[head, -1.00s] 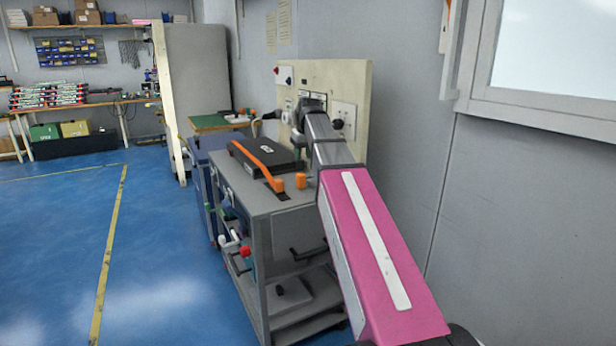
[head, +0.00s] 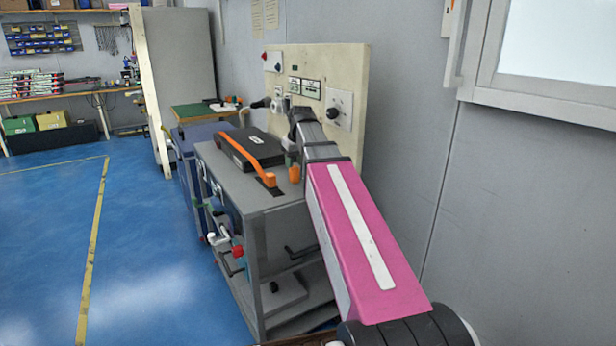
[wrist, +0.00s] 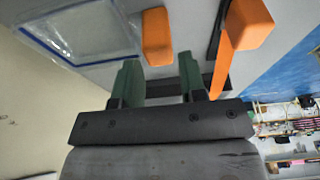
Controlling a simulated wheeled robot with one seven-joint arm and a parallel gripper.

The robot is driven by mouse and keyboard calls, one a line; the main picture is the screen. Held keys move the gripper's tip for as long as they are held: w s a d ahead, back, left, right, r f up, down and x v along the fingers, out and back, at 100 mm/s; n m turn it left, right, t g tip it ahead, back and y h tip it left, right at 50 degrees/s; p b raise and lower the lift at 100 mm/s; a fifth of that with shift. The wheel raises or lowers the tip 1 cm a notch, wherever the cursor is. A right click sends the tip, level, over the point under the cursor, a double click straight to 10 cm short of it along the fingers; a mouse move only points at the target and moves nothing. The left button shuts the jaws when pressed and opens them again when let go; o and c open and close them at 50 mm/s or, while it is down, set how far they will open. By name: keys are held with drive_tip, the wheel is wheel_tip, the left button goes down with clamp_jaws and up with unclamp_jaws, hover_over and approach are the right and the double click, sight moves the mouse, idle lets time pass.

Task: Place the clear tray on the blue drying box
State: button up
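A clear tray-like piece with a blue edge (wrist: 88,32) lies on a grey surface in the upper left of the wrist view, partly cut off. My gripper (wrist: 160,75) is in the wrist view with its two green fingers apart and nothing between them. The clear piece is ahead and to the left of the fingers, not touching them. In the head view my arm hides the clear piece and most of my gripper. A blue cabinet (head: 187,170) stands behind the grey cart; I cannot tell whether it is the drying box.
A grey cart (head: 262,196) holds a black case (head: 255,147) with an orange strap-like handle (head: 247,155). An orange block (wrist: 156,37) is close ahead of the fingers. A beige panel (head: 345,75) with controls and the wall stand at the right. The blue floor at left is clear.

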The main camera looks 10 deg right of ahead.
sight(294, 167)
drive_tip(key=shift+x, duration=2.55)
drive_tip(key=shift+w+d, duration=0.1)
clamp_jaws()
